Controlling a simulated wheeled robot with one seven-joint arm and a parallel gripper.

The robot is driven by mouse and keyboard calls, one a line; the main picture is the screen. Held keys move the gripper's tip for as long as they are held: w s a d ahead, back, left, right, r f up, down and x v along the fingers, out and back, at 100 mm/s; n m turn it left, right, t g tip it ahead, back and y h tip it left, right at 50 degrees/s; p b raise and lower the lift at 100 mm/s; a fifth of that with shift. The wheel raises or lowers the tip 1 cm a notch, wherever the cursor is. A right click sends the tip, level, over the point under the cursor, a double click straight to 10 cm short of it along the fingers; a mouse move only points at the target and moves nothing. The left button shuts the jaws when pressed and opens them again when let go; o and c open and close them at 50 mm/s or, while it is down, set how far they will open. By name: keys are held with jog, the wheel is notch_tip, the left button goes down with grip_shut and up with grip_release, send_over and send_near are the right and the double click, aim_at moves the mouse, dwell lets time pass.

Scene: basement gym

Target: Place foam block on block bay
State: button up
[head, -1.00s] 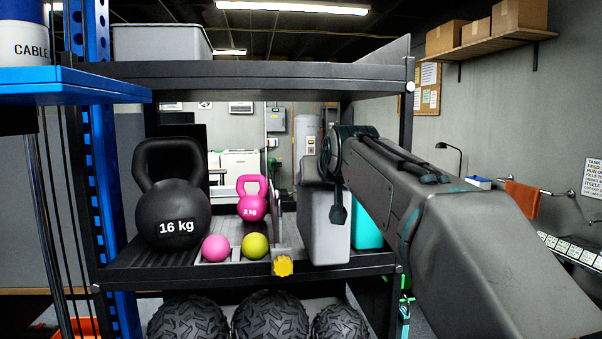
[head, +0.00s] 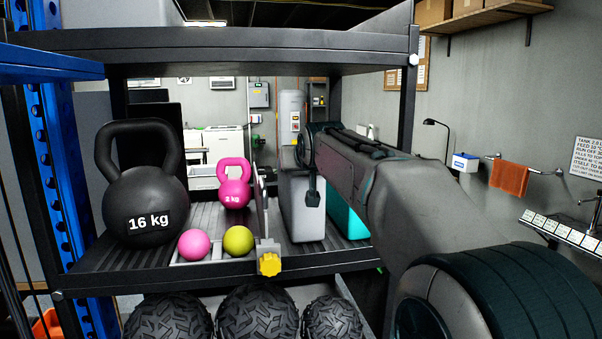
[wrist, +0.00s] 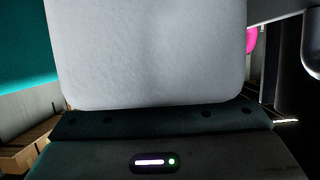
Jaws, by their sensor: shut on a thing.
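A light grey foam block (head: 301,212) is upright on the middle shelf level, between a thin upright divider with a yellow knob (head: 269,263) and a teal block (head: 346,218). My gripper (head: 309,172) is shut on the grey block near its top. I cannot tell whether the block's underside touches the shelf. In the wrist view the grey block (wrist: 147,55) fills the upper middle, close against my gripper, with the teal block (wrist: 22,45) at left. The block bay seems to be the shelf strip (head: 326,246) right of the divider; its far part is hidden.
Left of the divider stand a black 16 kg kettlebell (head: 145,205), a pink kettlebell (head: 234,188), a pink ball (head: 194,244) and a yellow-green ball (head: 238,241). The upper shelf (head: 230,45) hangs above my arm; a black post (head: 398,120) stands at right.

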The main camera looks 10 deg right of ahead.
jog(key=shift+a+f, duration=0.25)
jog(key=shift+a, duration=0.05)
jog(key=o, duration=0.9)
jog(key=shift+d+f, duration=0.1)
jog(key=shift+f, duration=0.05)
jog(key=o, duration=0.4)
jog(key=shift+o, duration=0.2)
jog(key=shift+r, duration=0.2)
jog(key=b+v, duration=0.2)
jog(key=v, duration=1)
